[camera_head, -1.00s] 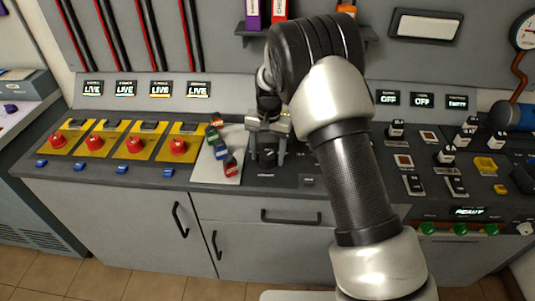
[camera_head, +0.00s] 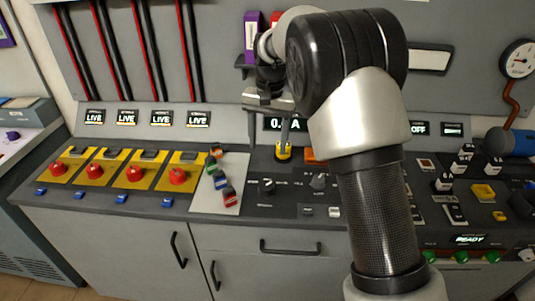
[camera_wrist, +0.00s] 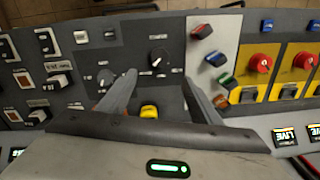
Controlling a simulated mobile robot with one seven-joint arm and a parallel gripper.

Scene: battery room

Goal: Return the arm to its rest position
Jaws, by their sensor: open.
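My arm rises from the lower right of the head view and bends at a large black joint near the top. My gripper (camera_head: 286,135) hangs from it above the middle of the console, partly hidden by the arm. In the wrist view my gripper (camera_wrist: 160,85) shows two grey fingers spread apart with nothing between them. Behind the gap lie a black dial (camera_wrist: 158,57) and a yellow part (camera_wrist: 149,111) on the dark panel.
The console (camera_head: 300,198) has red knobs (camera_head: 178,176) on yellow plates at left. Several coloured clips (camera_head: 221,183) lie on a pale plate beside them. White-capped switches (camera_head: 443,184) stand at right. A shelf with binders (camera_head: 252,35) is behind my arm.

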